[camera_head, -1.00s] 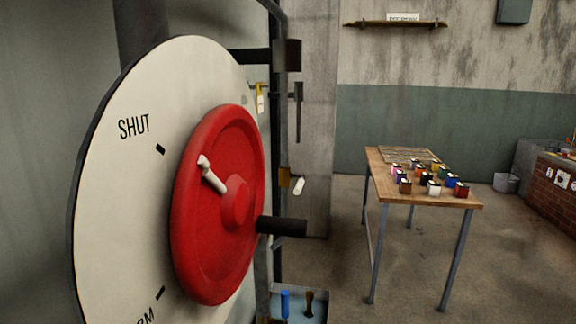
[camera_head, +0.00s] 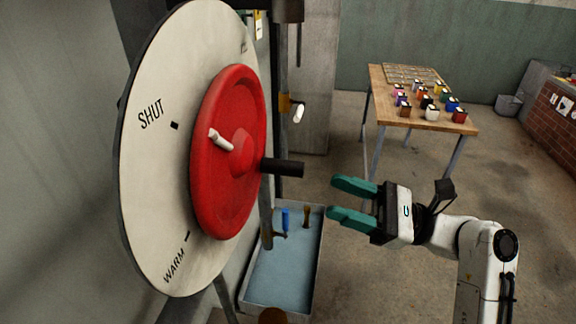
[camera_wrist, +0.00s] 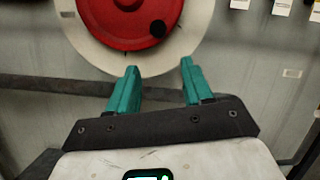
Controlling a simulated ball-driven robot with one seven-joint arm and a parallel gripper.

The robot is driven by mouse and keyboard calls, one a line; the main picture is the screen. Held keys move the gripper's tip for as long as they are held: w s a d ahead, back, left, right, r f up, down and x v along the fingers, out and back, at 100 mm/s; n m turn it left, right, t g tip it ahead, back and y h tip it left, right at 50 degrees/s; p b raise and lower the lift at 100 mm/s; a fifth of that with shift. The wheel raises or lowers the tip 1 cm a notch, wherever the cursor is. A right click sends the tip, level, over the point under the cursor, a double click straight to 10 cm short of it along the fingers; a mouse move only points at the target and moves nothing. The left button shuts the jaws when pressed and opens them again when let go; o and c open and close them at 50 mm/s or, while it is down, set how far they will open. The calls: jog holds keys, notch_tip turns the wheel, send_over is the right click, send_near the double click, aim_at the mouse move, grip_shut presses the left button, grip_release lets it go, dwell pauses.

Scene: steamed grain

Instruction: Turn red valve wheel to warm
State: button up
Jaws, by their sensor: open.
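The red valve wheel (camera_head: 213,190) stands upright in front of a round cream dial plate (camera_head: 150,200). The plate reads SHUT at upper left and WARM at lower left, each with a black mark. A white pointer (camera_head: 221,140) on the wheel points up and left, toward the SHUT side. A black handle (camera_head: 283,167) sticks out from the wheel. My gripper (camera_head: 352,202), with green fingers, is open and empty, right of and below the handle, apart from it. In the wrist view the wheel (camera_wrist: 110,30) and the handle's dark round end (camera_wrist: 158,29) lie beyond the open fingers.
A blue-lined tray (camera_head: 282,280) with a blue-handled tool (camera_head: 285,219) is below the wheel. A wooden table (camera_head: 388,108) with several small coloured boxes stands at the back right. Pipes and a column run behind the wheel. Open floor lies around my arm.

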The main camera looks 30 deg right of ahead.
aim_at(288, 169)
jog(key=shift+y, duration=0.4)
jog(key=p+x, duration=0.1)
jog(key=x, duration=0.4)
jog(key=r+p+x, duration=0.1)
jog(key=x, duration=0.4)
jog(key=shift+r+p, duration=0.3)
grip_shut()
